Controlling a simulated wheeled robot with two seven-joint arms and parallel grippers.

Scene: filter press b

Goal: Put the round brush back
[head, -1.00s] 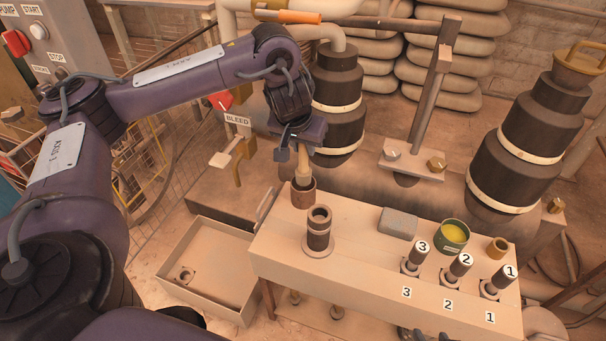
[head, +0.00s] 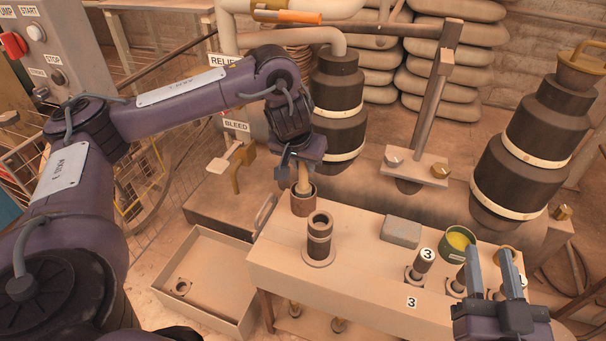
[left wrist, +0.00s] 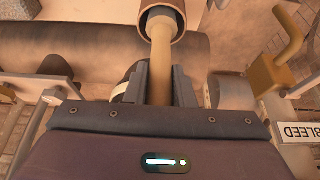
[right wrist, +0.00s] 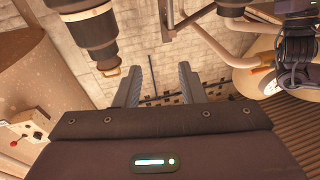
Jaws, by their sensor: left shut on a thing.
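The round brush (head: 303,181) has a pale wooden handle and points downward. My left gripper (head: 301,166) is shut on its handle. The brush's lower end is in the mouth of a brown cup (head: 303,204) at the left back corner of the bench; its bristles are hidden. In the left wrist view the handle (left wrist: 161,65) runs between the fingers to a lighter collar inside the cup's rim (left wrist: 184,20). My right gripper (head: 490,256) is open and empty above the bench's right end; its spread fingers also show in the right wrist view (right wrist: 160,88).
On the bench (head: 270,255) stand a dark flanged cylinder (head: 319,240), a grey block (head: 401,231), a green tin of yellow paste (head: 458,240) and numbered plugs. An open tray (head: 205,290) lies left. Large black stepped cylinders (head: 338,120) rise behind.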

